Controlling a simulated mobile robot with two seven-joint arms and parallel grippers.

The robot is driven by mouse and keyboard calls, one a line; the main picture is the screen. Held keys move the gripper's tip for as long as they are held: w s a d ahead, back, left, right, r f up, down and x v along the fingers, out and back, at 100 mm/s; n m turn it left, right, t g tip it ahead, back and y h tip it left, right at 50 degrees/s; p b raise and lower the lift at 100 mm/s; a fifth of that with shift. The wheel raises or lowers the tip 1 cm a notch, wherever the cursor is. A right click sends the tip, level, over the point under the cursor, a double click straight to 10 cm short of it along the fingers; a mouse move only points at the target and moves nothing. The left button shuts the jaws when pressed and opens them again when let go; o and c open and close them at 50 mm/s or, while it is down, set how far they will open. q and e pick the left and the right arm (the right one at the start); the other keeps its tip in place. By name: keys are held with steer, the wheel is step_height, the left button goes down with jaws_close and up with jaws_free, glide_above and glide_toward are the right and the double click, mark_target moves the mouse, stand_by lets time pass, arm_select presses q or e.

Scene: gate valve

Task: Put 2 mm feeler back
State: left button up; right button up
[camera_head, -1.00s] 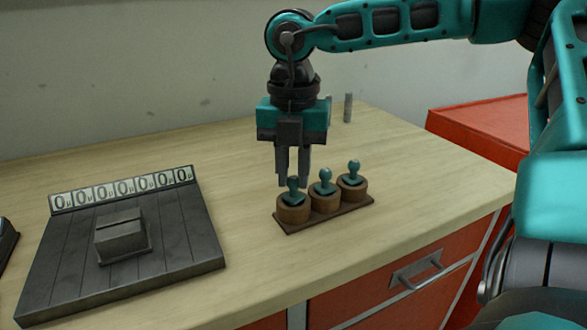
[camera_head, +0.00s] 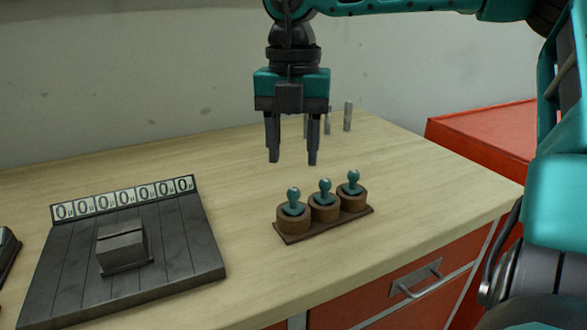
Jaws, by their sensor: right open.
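Three teal knobbed feelers stand in a row in a wooden holder (camera_head: 325,223) on the bench. The left feeler (camera_head: 293,203), the middle feeler (camera_head: 325,192) and the right feeler (camera_head: 352,183) each sit upright in a round wooden socket. I cannot tell by sight which one is the 2 mm feeler. My right gripper (camera_head: 292,162) is open and empty, pointing down above and slightly behind the left end of the holder, clear of the feelers. My left gripper is not in view.
A dark grooved board (camera_head: 185,250) with a row of number tiles and a grey block (camera_head: 121,246) lies at the left. Small grey cylinders (camera_head: 348,117) stand behind the gripper. A red cabinet (camera_head: 485,130) is at the right. Bench between board and holder is clear.

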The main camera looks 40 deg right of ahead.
mark_target(293, 190)
step_height(293, 190, up, 6)
steer(key=shift+p, duration=0.35)
stand_by(0.4)
